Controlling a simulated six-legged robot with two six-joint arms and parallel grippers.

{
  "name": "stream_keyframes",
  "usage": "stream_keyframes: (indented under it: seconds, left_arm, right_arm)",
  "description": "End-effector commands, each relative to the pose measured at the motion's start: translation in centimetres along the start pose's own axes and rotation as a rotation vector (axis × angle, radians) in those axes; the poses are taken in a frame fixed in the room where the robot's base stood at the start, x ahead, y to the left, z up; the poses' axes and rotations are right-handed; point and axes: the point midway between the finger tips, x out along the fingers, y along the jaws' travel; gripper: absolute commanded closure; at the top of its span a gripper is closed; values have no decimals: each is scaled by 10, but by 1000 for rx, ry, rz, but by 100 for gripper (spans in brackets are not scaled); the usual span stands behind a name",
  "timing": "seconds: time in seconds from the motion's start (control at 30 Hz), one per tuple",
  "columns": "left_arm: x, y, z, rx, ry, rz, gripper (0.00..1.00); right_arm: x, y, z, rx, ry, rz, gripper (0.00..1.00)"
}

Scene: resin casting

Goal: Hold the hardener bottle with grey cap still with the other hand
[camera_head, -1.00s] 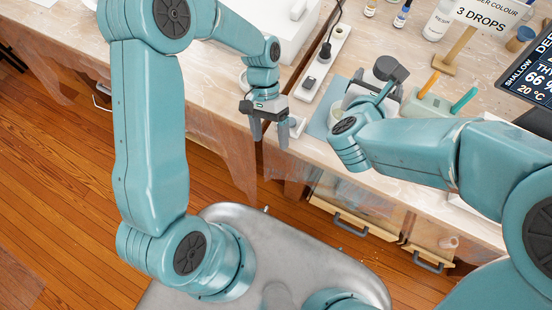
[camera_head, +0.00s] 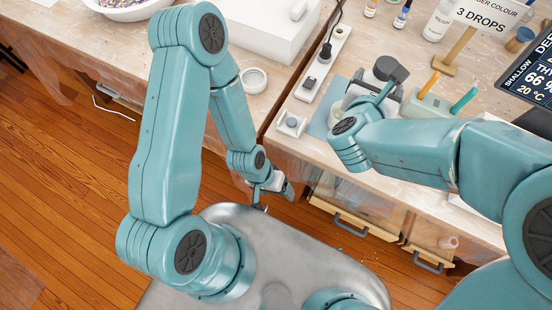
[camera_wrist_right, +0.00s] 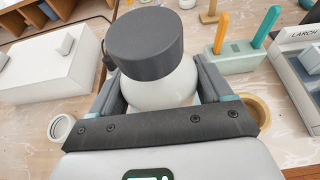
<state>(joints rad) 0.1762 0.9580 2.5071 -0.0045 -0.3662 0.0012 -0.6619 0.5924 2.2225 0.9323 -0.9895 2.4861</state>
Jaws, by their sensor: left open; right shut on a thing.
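The hardener bottle (camera_wrist_right: 155,90) is white with a wide grey cap (camera_wrist_right: 145,40), and stands upright in the right wrist view. My right gripper (camera_wrist_right: 160,88) is shut on its body, one finger on each side, below the cap. In the head view the grey cap (camera_head: 386,67) shows beyond my right wrist, and the arm hides much of the bottle. My left gripper (camera_head: 272,192) is open and empty. It hangs low in front of the bench edge, left of and nearer than the bottle.
A power strip (camera_head: 322,62) and a small white square piece (camera_head: 291,123) lie left of the bottle. A pale green holder (camera_head: 428,106) with orange and teal sticks stands at its right. A white ring-shaped dish (camera_head: 253,80) sits further left. Drawers (camera_head: 350,220) are below the bench.

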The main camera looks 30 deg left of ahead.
Motion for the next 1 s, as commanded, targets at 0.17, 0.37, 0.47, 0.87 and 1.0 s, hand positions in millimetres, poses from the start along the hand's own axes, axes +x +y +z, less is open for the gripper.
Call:
stream_keyframes:
  seconds: [0.17, 0.37, 0.47, 0.87, 1.0]
  left_arm:
    - [0, 0, 0, 1, 0, 0, 21]
    - [0, 0, -1, 1, 0, 0, 21]
    - [0, 0, -1, 1, 0, 0, 21]
    - [0, 0, -1, 1, 0, 0, 21]
    - [0, 0, -1, 1, 0, 0, 21]
  right_arm:
    - [1, -2, 2, 2, -5, -1, 100]
    - [24, -50, 1, 9, -13, -14, 100]
    - [40, -94, -3, 11, -18, -17, 100]
    - [50, -195, -31, 1, -2, -2, 100]
    - [50, -195, -32, 0, -2, 0, 100]
